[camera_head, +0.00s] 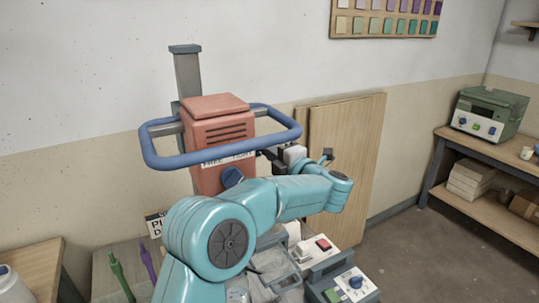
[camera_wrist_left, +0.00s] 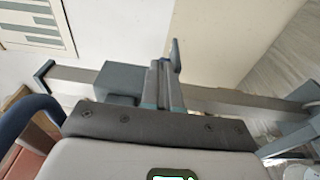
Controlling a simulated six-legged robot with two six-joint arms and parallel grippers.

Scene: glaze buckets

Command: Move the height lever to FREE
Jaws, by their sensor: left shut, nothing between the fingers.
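The orange-red machine head (camera_head: 215,122) sits on a grey column (camera_head: 188,75). A blue lever (camera_head: 232,177) is on its front, under a white label with FREE at the left and a word like TIGHT at the right. The lever looks tilted to the upper right; its lower part is close behind my left arm. My left gripper (camera_head: 322,157) is to the right of the machine, apart from the lever. In the left wrist view its fingers (camera_wrist_left: 168,82) are together and empty. The lever does not show there. My right gripper is out of view.
A blue ring handle (camera_head: 178,159) surrounds the machine head, and it also shows in the left wrist view (camera_wrist_left: 28,116). Wooden boards (camera_head: 350,150) lean on the wall behind. Control boxes (camera_head: 350,284) stand below my arm. A shelf (camera_head: 480,150) is at right.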

